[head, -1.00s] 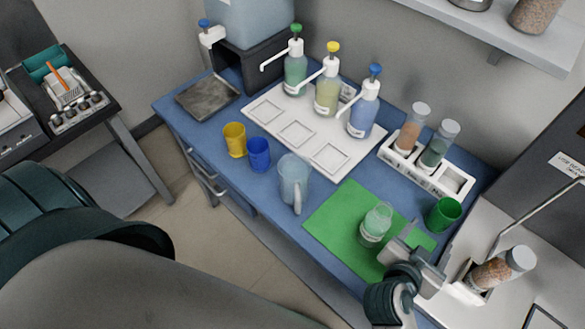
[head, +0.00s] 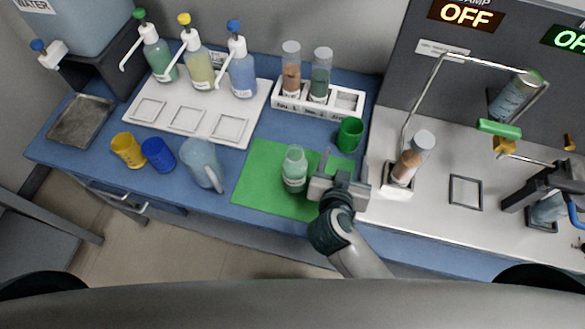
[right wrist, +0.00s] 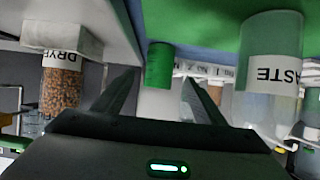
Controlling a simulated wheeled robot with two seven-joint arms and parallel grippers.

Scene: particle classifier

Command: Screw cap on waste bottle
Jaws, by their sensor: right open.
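The waste bottle (head: 294,170), clear with a greenish tint, stands upright on the green mat (head: 262,178). In the right wrist view the bottle (right wrist: 270,90) appears upside down at the right, with a label ending in "ASTE". I cannot tell whether it has a cap on, and I can make out no separate cap. My right gripper (head: 342,164) is open and empty, just right of the bottle and apart from it. A green cup (head: 350,134) stands beyond the fingers; it also shows between them in the right wrist view (right wrist: 160,65). My left gripper is out of view.
A white rack (head: 318,102) with two filled bottles stands behind the mat. A clear jug (head: 201,164) is to its left, with blue (head: 157,154) and yellow (head: 128,150) cups. A holder with a dry-labelled bottle (head: 412,158) and a metal frame (head: 405,112) are on the right.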

